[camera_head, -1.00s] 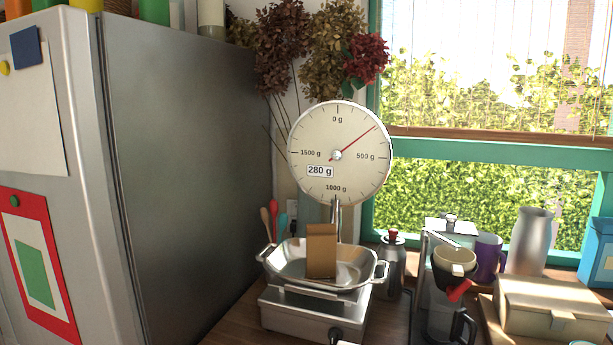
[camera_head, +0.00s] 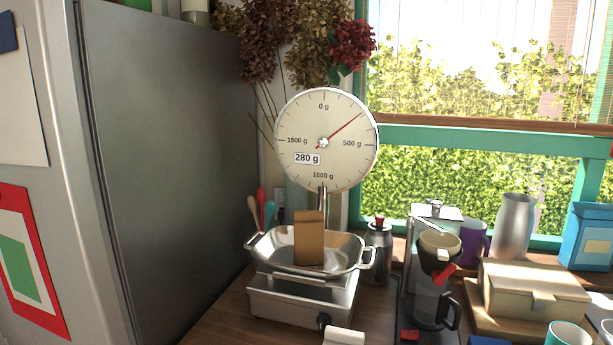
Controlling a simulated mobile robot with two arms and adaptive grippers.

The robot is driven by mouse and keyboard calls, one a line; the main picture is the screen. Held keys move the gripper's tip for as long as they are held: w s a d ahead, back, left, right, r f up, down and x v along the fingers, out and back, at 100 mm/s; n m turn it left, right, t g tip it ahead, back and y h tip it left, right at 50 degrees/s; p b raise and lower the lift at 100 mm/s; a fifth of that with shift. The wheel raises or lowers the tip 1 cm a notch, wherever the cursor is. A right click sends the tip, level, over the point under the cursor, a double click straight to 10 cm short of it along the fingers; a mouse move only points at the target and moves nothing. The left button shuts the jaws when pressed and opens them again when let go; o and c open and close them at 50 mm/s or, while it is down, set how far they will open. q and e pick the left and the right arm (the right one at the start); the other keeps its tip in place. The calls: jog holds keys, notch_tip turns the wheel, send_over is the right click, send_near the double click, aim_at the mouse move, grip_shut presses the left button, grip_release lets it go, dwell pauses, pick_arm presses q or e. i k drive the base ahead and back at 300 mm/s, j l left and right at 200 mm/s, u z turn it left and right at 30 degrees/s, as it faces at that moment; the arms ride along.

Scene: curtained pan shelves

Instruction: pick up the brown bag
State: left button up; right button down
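The brown bag (camera_head: 309,240) stands upright in the shallow metal pan (camera_head: 262,246) of a kitchen scale. The scale's round dial (camera_head: 326,140) rises behind the pan, and its label reads 280 g. The scale's metal base (camera_head: 300,301) rests on the wooden counter. Neither gripper shows in the head view.
A grey fridge (camera_head: 170,150) stands close on the left. Right of the scale are a dark flask (camera_head: 378,253), a coffee maker (camera_head: 432,285), a purple mug (camera_head: 474,243), a metal vase (camera_head: 513,226) and a beige box (camera_head: 535,292). A white object (camera_head: 344,337) lies in front of the scale.

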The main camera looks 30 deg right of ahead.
aim_at(308, 225)
jog(key=j+z, duration=0.75)
jog(key=j, duration=0.15)
jog(key=j+z, duration=0.35)
